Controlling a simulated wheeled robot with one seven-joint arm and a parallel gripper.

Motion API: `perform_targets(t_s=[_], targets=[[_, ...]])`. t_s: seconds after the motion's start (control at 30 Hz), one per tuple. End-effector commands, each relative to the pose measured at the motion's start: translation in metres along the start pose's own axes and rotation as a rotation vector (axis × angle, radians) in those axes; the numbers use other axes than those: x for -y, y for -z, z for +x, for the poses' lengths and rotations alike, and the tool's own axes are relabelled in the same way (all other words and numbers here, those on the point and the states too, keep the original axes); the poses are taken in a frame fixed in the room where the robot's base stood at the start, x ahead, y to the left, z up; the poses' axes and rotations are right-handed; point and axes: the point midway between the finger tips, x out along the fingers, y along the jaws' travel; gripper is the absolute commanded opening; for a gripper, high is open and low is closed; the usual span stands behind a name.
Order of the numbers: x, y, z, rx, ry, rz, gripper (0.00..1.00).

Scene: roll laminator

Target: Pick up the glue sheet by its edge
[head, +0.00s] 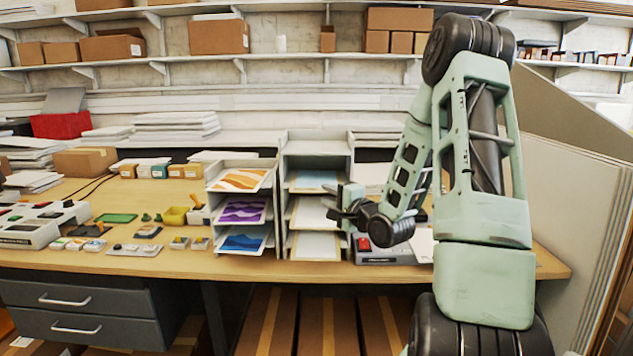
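No sheet is clearly recognizable as the glue sheet. The middle rack (283,185) holds pale sheets on its shelves: a light blue one (314,180) at the top, a cream one (310,214) in the middle and another cream one (312,245) at the bottom. My gripper (337,212) is in front of the right side of this rack, around middle-shelf height, with its end toward the left. It partly covers the right ends of the sheets.
A left rack (213,172) holds orange, purple and blue printed sheets. A grey machine with a red switch (364,244) stands below my gripper, partly hidden by my arm. Small tools and a control box (40,225) crowd the bench's left. The bench's front strip (200,263) is clear.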

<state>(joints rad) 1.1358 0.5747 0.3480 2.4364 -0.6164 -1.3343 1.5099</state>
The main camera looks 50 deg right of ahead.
Motion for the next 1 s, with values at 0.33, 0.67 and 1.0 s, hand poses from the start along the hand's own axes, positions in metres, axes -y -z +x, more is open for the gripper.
perform_targets(t_s=[0.33,0.67,1.0], targets=[[0.0,0.004,0.029,0.001,0.0,0.001,0.28],[-0.004,0.006,0.063,0.001,0.0,0.0,0.28],[-0.005,0.007,0.063,0.0,0.001,-0.001,0.0]])
